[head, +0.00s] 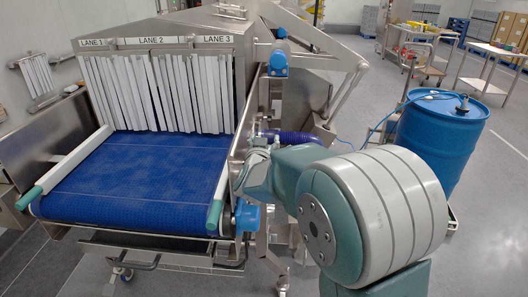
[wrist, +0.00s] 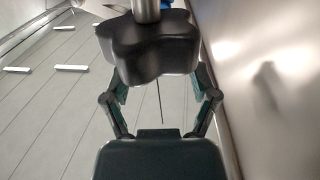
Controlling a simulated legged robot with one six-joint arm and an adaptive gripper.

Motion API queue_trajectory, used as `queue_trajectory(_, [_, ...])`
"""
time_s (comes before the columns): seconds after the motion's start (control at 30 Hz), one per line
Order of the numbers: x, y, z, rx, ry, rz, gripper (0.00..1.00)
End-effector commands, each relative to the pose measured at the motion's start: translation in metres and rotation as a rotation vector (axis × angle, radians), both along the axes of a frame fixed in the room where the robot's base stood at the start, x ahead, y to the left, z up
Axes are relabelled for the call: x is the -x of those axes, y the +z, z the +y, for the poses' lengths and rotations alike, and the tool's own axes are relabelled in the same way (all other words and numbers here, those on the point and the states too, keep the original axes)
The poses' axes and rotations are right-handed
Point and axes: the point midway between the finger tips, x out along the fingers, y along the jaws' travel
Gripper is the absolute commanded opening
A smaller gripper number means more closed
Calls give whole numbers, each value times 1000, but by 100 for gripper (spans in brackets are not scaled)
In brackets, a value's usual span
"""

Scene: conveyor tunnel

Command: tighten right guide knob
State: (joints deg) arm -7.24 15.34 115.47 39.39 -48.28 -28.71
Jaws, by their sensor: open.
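A black lobed knob (wrist: 150,48) on a metal shaft fills the top middle of the wrist view. My gripper (wrist: 155,82) is open, with one finger on each side of the knob's near part. I cannot tell whether the fingers touch it. In the head view my arm reaches to the right side of the conveyor, and my gripper and the knob cannot be made out clearly there. The right guide rail (head: 220,195), pale with a green end, lies along the right edge of the blue belt (head: 135,175).
A strip curtain (head: 155,92) hangs at the tunnel mouth under lane labels. The left guide rail (head: 65,160) borders the belt. A metal side panel (wrist: 275,90) is close on the right in the wrist view. A blue drum (head: 440,135) and carts (head: 490,55) stand to the right.

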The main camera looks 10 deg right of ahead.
Motion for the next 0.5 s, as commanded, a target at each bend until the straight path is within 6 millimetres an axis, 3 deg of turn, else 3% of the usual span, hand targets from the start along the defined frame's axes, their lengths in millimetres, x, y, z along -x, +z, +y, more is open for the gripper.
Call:
queue_trajectory(0.1, [0,25,1,-1,1,-4,76])
queue_trajectory(0.23, [-1,43,1,0,1,-1,76])
queue_trajectory(0.5, [-1,52,2,2,2,2,76])
